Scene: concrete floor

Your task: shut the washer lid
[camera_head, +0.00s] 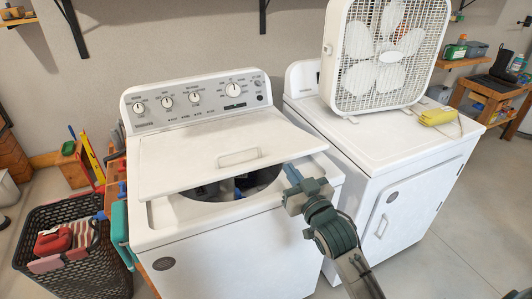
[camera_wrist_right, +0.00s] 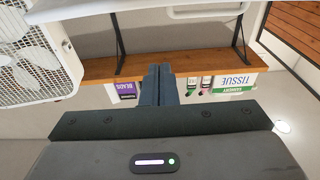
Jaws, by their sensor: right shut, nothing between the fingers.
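The white washer (camera_head: 220,245) stands in the middle of the head view, with its knob panel at the back. Its lid (camera_head: 190,155) is partly open, tilted at a low angle, with a gap along the front showing the dark drum (camera_head: 262,180). A handle (camera_head: 239,157) is on the lid's upper face. My right gripper (camera_head: 291,173) is at the front right of the opening, close to the lid's right front corner; I cannot tell whether it touches. Its fingers are shut and empty, also seen in the wrist view (camera_wrist_right: 158,84). My left gripper is not in view.
A white dryer (camera_head: 395,150) stands right of the washer, carrying a box fan (camera_head: 378,55) and a yellow item (camera_head: 440,116). A black basket (camera_head: 75,265) stands at the left. The wrist view shows a wooden shelf (camera_wrist_right: 100,69) and a tissue box (camera_wrist_right: 233,83).

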